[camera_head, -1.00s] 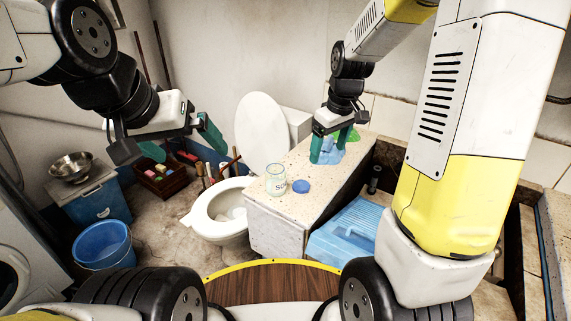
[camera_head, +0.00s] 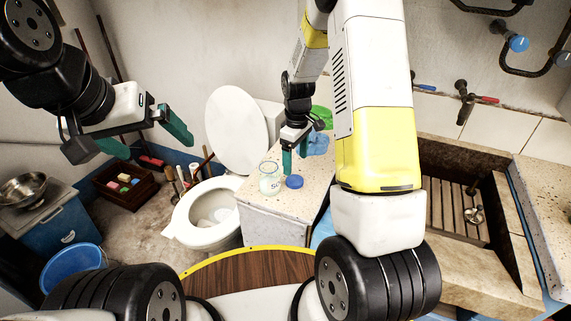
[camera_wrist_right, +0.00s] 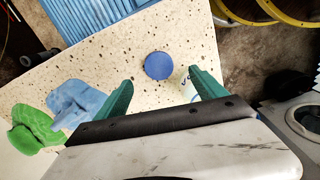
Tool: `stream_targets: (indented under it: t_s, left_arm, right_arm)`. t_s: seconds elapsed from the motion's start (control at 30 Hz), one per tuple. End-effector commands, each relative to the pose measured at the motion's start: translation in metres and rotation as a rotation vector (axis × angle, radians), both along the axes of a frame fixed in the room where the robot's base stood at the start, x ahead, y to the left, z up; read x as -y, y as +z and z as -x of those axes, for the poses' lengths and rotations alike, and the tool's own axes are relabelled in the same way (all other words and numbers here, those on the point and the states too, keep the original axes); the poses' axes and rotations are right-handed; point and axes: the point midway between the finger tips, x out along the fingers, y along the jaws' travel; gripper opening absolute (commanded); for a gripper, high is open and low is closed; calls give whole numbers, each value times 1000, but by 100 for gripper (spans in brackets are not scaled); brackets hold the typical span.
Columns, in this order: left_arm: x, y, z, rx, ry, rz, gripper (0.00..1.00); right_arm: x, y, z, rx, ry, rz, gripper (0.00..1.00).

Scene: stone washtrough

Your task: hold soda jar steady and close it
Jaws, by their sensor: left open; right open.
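The soda jar (camera_head: 270,180) is a clear, open-topped jar with lettering on its front. It stands upright on the speckled stone counter (camera_head: 312,192). The blue round lid (camera_head: 294,182) lies flat on the counter just right of the jar; it also shows in the right wrist view (camera_wrist_right: 158,65). My right gripper (camera_head: 294,172) is open and empty, just behind and above the lid. In the right wrist view its fingers (camera_wrist_right: 160,92) are spread, with the lid beyond them and the jar (camera_wrist_right: 188,88) mostly hidden behind one finger. My left gripper (camera_head: 136,145) is open and empty, raised at the left, far from the jar.
A blue cloth (camera_head: 318,144) and a green cloth (camera_head: 322,116) lie on the counter behind my right gripper. A toilet (camera_head: 205,212) stands left of the counter. A stone washtrough (camera_head: 455,245) is at the right. A blue bucket (camera_head: 72,268) and a crate (camera_head: 122,188) are at left.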

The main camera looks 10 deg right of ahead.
Motion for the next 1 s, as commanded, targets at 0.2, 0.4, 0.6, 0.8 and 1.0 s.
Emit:
stream_targets:
  t_s: [0.2, 0.4, 0.6, 0.8, 1.0]
  left_arm:
    - [0, 0, 0, 0, 0, 0, 100]
    - [0, 0, 0, 0, 0, 0, 100]
    - [0, 0, 0, 0, 0, 0, 100]
    - [0, 0, 0, 0, 0, 0, 100]
    - [0, 0, 0, 0, 0, 0, 100]
  right_arm:
    - [0, -22, 0, -4, -1, 1, 80]
    - [0, -25, 0, -1, -1, 0, 80]
    - [0, -34, -1, -3, -1, 0, 80]
    - [0, -65, -4, -4, -1, 0, 80]
    - [0, -77, -4, -1, 0, 1, 80]
